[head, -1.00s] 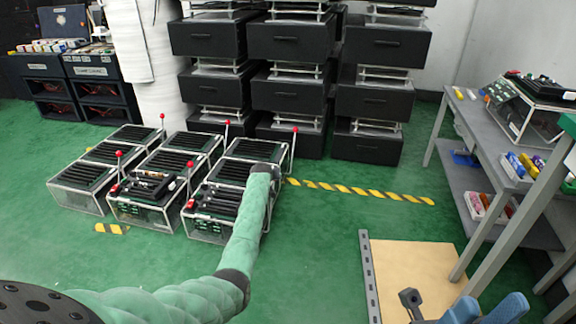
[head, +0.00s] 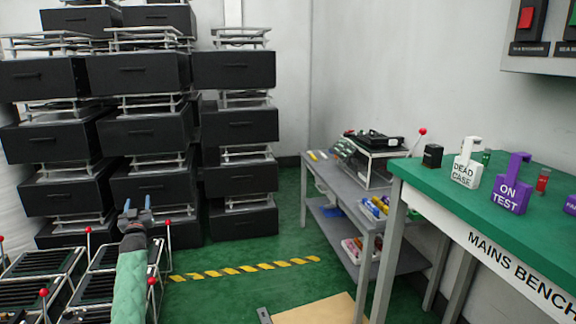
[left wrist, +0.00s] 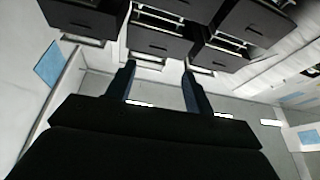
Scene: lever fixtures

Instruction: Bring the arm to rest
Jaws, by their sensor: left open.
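My left gripper (head: 137,208) points up and away in the head view, at the end of my green-sleeved left arm. Its two blue fingers stand apart with nothing between them. They also show apart in the left wrist view (left wrist: 158,88), with black drawer boxes beyond. The gripper appears in front of the stacked boxes and above the lever fixtures (head: 105,262) in the picture. Several fixtures with red-knobbed levers (head: 88,231) stand at the lower left, partly cut off by the frame and hidden by my arm. My right gripper is not in view.
Black drawer stacks (head: 235,178) stand at the back. A grey bench (head: 325,182) and a green-topped mains bench (head: 440,196) are on the right. The mains bench holds a white tag (head: 466,172) and a purple tag (head: 512,190). Yellow-black tape (head: 245,269) crosses the open green floor.

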